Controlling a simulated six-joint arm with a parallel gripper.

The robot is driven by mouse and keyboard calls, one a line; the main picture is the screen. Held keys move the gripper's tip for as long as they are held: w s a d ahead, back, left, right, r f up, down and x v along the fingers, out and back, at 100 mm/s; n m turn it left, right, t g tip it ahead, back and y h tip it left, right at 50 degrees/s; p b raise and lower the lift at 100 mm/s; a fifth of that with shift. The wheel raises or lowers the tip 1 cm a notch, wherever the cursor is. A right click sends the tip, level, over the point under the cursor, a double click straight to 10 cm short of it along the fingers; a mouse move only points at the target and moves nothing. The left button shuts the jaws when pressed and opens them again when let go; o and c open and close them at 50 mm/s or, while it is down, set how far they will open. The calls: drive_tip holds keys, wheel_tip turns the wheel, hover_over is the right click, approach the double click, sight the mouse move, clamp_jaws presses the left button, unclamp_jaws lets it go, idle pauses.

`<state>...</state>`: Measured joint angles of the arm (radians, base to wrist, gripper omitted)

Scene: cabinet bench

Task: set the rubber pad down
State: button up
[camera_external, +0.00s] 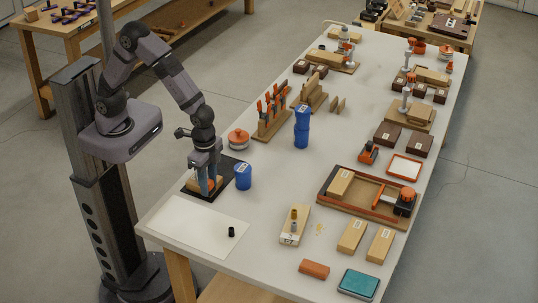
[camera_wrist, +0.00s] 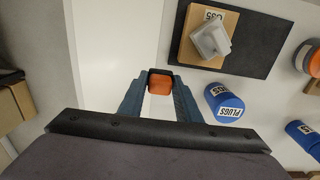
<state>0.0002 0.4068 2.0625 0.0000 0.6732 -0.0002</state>
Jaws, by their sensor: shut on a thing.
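The rubber pad, seen as a small orange block (camera_wrist: 160,84), is between the fingertips of my gripper (camera_wrist: 158,82) in the wrist view. The fingers are shut on its sides. In the external view my gripper (camera_external: 208,184) points down at the near left part of the bench, in line with the black mat (camera_external: 228,164). Its fingers largely hide the pad there. The wrist view shows the pad over a pale surface, left of the black mat (camera_wrist: 262,58). I cannot tell the gap beneath the pad.
A wooden block (camera_wrist: 196,42) with a grey part (camera_wrist: 211,40) sits on the mat. A blue PLUGS cup (camera_external: 243,176) stands beside the mat. A white sheet (camera_external: 190,222) with a black knob (camera_external: 231,232) lies in front, mostly clear.

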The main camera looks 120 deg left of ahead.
sight(196, 225)
idle(0.8)
drive_tip(key=d+r+p, duration=0.3)
drive_tip(key=d+p, duration=0.1)
drive_tip(key=d, duration=0.5)
drive_tip(key=shift+w+d+r, duration=0.15)
drive_tip(key=shift+d+r, duration=0.15)
drive_tip(key=shift+r, duration=0.05)
drive_tip(key=shift+f+p, duration=1.1)
drive_tip(key=shift+f, duration=3.85)
drive_tip(key=shift+f, duration=0.2)
drive_tip(key=o, duration=1)
